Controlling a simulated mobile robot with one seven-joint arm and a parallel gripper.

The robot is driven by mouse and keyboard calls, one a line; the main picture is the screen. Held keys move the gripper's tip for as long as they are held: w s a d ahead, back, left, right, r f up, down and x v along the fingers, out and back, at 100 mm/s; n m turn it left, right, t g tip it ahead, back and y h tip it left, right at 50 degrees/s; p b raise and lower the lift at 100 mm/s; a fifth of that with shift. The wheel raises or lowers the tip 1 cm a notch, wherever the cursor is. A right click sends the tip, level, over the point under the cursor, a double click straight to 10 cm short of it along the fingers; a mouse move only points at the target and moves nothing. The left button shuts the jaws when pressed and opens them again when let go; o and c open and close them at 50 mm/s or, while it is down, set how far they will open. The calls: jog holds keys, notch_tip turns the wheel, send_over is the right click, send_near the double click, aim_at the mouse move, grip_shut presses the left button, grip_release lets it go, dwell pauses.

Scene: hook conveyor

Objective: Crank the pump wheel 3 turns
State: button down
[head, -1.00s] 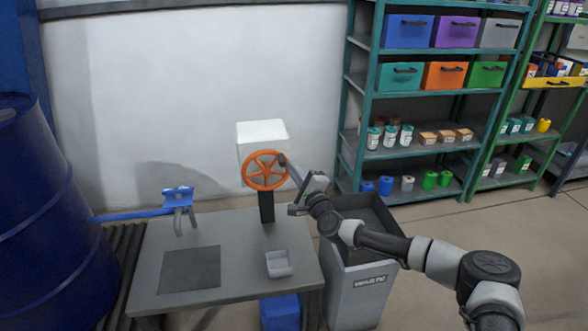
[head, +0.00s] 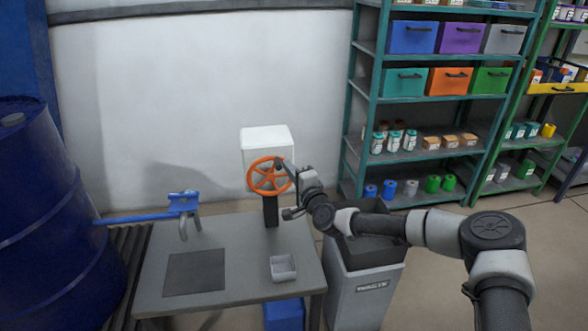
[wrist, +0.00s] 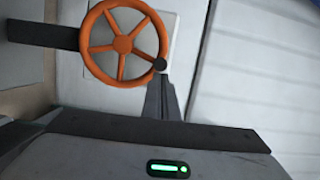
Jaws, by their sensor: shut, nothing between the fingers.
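The orange pump wheel (head: 269,176) stands upright on a dark post at the back of the grey table, in front of a white box. It fills the upper left of the wrist view (wrist: 123,43). Its black crank knob (wrist: 160,65) sits at the wheel's right side, on the rim. My gripper (wrist: 163,82) is shut and empty, its dark fingers pointing at the knob. The fingertips overlap the knob's lower edge in the wrist view; I cannot tell whether they touch it. In the head view my gripper (head: 288,170) is just right of the wheel.
The grey table (head: 240,250) holds a dark square mat (head: 194,273), a small grey tray (head: 283,268) and a blue hook piece (head: 183,203). A grey waste bin (head: 362,285) stands right of the table. A blue barrel (head: 45,220) is at left, shelves (head: 437,60) behind.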

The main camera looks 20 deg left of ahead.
jog(key=shift+s+a+r+n+h+p, duration=0.3)
jog(key=shift+a+n, duration=0.2)
jog(key=shift+n, duration=0.25)
jog(key=shift+s+a+r+n+h+p, duration=0.15)
jog(key=shift+s+a+r+n, duration=0.2)
jog(key=shift+n, duration=0.4)
jog(key=shift+a+f, duration=0.1)
